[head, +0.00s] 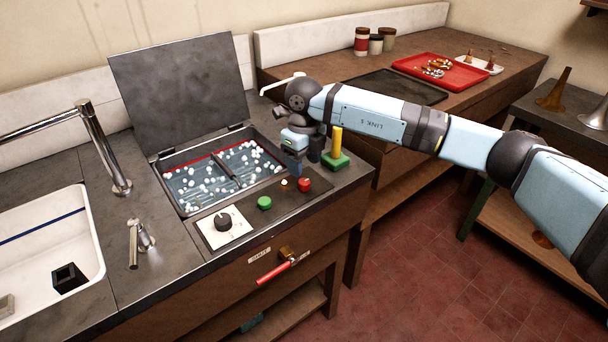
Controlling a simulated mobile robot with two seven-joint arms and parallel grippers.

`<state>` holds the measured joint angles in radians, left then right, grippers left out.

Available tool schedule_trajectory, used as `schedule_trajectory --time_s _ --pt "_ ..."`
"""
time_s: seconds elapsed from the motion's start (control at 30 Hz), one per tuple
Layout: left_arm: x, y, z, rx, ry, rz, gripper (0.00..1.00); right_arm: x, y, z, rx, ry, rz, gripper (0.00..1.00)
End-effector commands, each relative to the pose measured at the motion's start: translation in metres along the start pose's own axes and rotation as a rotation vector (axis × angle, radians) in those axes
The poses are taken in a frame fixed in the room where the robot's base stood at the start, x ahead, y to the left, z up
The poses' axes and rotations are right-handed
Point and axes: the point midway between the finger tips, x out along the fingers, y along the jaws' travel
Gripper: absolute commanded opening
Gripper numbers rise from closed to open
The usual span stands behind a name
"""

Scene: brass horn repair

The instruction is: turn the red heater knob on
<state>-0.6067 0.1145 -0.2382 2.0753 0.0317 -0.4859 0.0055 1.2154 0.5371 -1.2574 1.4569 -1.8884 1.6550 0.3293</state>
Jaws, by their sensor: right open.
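A small red knob (304,185) sits on the dark control strip at the right end of the sink-like tank (170,190) front. My right gripper (304,162) points down just behind and above the red knob, with its two dark fingers apart and nothing seen between them. I cannot tell if a finger touches the counter. A green knob (264,203) and a black dial on a white plate (223,221) lie to the left on the same strip. My left gripper is not in view.
A yellow post on a green base (336,160) stands close to the right of my gripper. The tank's lid (180,95) is raised behind. A red-handled valve (274,272) juts from the front. A tap (105,150) and white sink (45,240) are at left.

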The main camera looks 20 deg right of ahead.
Motion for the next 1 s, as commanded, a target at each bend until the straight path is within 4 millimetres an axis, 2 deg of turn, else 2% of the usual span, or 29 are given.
schedule_trajectory --time_s 0.03,0.2,0.4,0.57,1.0 --pt "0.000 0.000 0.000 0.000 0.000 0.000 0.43 -0.014 0.000 0.001 -0.001 -0.004 -0.002 0.57" --pt "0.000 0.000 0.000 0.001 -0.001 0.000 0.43 -0.050 0.000 0.000 0.000 -0.002 -0.001 0.57" --pt "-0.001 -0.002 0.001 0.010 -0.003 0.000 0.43 -0.076 0.000 0.000 0.000 0.000 0.000 0.57" --pt "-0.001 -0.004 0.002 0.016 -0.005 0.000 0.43 -0.083 0.000 0.000 0.000 0.001 0.000 0.57" --pt "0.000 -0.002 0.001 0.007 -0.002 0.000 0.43 -0.083 0.000 0.000 0.000 0.001 0.000 0.57"
